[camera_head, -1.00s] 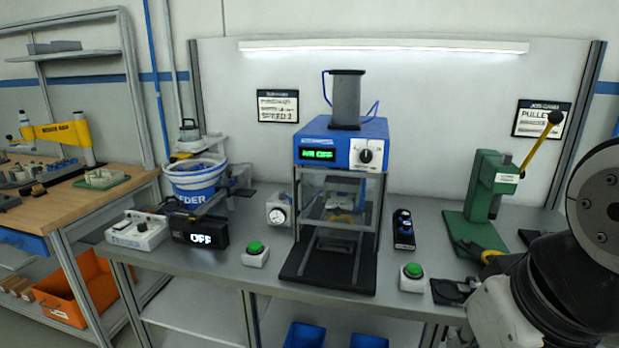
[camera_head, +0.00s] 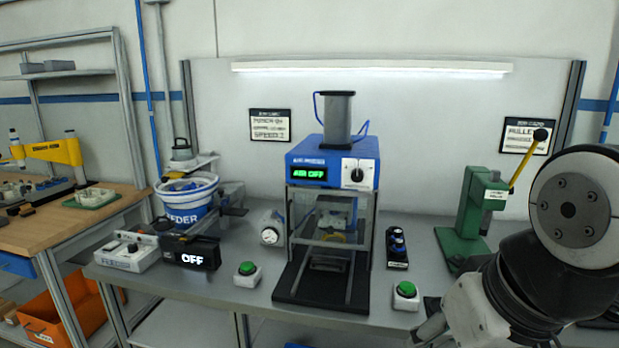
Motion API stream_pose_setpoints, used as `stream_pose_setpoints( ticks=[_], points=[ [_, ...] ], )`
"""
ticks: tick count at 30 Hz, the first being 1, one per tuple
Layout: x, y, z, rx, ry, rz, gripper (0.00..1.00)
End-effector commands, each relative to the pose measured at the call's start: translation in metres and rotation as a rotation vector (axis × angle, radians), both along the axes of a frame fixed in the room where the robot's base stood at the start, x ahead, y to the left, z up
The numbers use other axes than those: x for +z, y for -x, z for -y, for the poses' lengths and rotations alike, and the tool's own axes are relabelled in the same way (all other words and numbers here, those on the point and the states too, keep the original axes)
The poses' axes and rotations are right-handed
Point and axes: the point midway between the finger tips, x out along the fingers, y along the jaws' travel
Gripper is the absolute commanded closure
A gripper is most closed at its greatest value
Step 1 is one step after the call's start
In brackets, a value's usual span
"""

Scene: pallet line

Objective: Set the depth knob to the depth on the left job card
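The left job card (camera_head: 270,125) hangs on the back panel, left of the blue press (camera_head: 308,158); its small print is too blurred for me to read a depth surely. A black knob (camera_head: 356,173) with a white mark sits on the white plate at the press's front right. I cannot read its scale or tell whether it is the depth knob. The green press display (camera_head: 310,174) reads "AIR OFF". A round dial (camera_head: 269,236) is left of the press frame. My arm fills the lower right, well right of the knob; my gripper's fingers do not show.
A right job card (camera_head: 527,135) hangs behind a green lever press (camera_head: 470,205). Green buttons (camera_head: 247,269) (camera_head: 405,290) flank the press. A dark box with knobs (camera_head: 396,248) stands right of it. A feeder bowl (camera_head: 187,200) and a display reading "OFF" (camera_head: 192,257) stand left.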

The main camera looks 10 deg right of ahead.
Motion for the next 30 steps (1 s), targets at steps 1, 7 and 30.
stream_pose_setpoints(
  ticks=[1,7,30],
  points=[
    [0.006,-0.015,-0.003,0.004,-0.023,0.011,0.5],
    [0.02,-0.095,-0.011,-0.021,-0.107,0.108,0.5],
    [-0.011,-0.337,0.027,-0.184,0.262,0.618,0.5]
  ],
)
